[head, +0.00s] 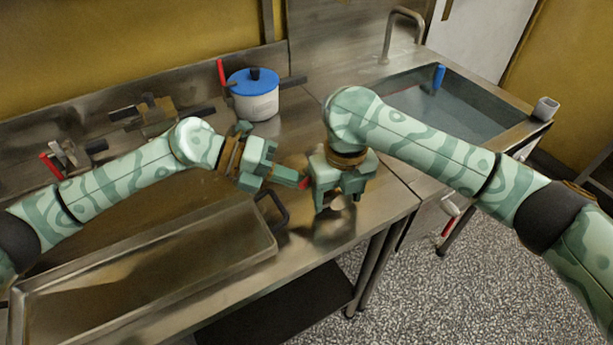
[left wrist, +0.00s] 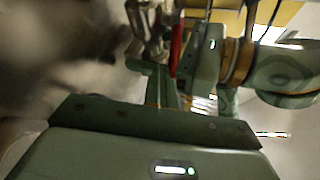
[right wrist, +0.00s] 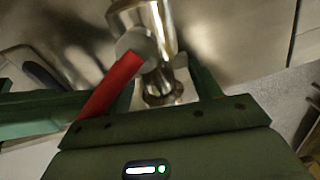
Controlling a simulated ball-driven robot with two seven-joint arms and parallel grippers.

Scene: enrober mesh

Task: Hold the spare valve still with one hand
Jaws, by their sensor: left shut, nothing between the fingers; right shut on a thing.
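The spare valve is a shiny metal body (right wrist: 148,32) with a red lever handle (right wrist: 110,85) in the right wrist view. It also shows at the top of the left wrist view (left wrist: 152,25). My right gripper (head: 337,200) points down over the worktop and is shut on the valve; in the head view it hides most of it, leaving a red bit of handle (head: 304,183). My left gripper (head: 298,181) is shut and empty, its fingertips close beside the red handle. I cannot tell whether they touch it.
A shallow metal tray (head: 262,238) with a dark handle (head: 279,212) lies at the front left. A blue-lidded pot (head: 255,103) stands behind. Metal fittings (head: 152,110) and a red-handled part (head: 62,158) lie at the left. A sink (head: 450,110) is at the back right.

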